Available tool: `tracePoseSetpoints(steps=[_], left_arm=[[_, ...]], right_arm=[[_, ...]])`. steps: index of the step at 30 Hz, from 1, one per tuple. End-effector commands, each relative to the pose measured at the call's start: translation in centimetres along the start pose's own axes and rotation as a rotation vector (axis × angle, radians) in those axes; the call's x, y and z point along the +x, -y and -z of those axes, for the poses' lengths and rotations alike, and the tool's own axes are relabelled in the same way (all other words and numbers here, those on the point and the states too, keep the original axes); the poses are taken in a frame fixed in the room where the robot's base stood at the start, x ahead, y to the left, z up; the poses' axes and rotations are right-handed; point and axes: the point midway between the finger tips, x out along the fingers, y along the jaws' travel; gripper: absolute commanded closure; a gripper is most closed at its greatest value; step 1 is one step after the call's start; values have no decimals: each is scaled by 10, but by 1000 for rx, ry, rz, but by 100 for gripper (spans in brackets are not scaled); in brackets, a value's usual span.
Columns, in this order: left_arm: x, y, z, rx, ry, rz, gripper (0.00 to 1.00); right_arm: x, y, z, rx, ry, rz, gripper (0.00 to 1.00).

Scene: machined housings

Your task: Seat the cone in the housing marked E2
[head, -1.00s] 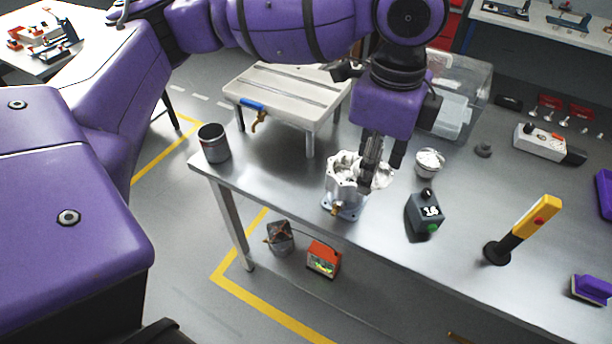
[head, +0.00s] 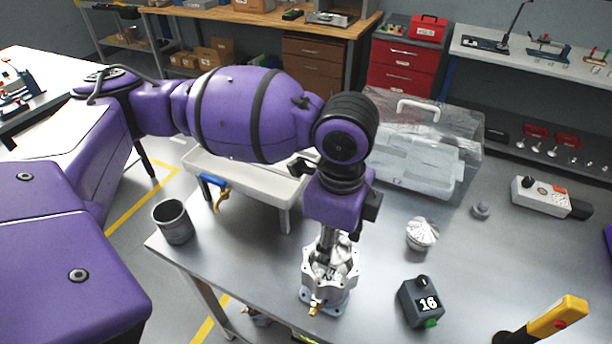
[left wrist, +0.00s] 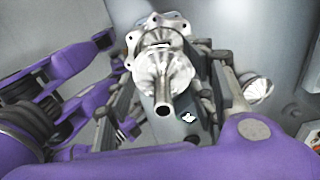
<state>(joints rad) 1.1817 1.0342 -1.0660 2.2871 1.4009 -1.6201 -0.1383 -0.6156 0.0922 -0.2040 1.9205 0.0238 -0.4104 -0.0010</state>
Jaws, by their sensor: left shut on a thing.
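The housing (head: 338,292), a silvery casting with a lobed rim on a blue-grey base with a brass fitting, stands upright on the bench. My left gripper (head: 325,255) points down over its mouth. In the left wrist view my left gripper (left wrist: 178,75) is shut on the cone (left wrist: 163,78), a shiny metal cone with a hollow stem towards the camera. The housing's rim (left wrist: 158,24) shows just behind the cone. I cannot tell how deep the cone sits or whether it touches the housing. No E2 mark is readable. My right gripper is not in view.
A finned metal rotor (head: 422,234) and a dark box showing 16 (head: 421,302) stand right of the housing. A grey cup (head: 173,222) is at the bench's left edge. A white raised tray (head: 240,180) and a clear bin (head: 425,150) stand behind. Bare bench lies between.

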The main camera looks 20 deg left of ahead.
Motion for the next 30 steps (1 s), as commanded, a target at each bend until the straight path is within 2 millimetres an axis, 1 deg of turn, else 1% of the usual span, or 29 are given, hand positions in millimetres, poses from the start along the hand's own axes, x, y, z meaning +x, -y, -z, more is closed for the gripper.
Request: tracePoseSetpoints(steps=[2, 3, 4, 6, 7, 10, 15, 24, 27, 30], left_arm=[[10, -2, -1, 0, 0, -6, 79], [20, 0, -1, 2, 0, -13, 79], [27, 1, -1, 2, 0, -17, 79], [40, 4, -2, 5, 0, -19, 79], [43, 4, -2, 5, 0, -16, 79], [41, 7, -2, 5, 1, -5, 79], [36, 8, -2, 5, 1, 4, 79], [44, 8, -2, 5, 1, 3, 79], [47, 7, -2, 4, 2, 2, 79], [48, 8, -2, 5, 1, 2, 79]], right_arm=[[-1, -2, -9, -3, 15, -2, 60], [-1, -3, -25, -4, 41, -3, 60], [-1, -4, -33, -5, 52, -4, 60], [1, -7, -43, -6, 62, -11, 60], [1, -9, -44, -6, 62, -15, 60], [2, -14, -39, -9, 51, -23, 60], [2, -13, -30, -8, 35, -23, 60], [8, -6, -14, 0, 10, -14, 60], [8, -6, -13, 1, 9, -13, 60], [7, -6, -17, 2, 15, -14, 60]])
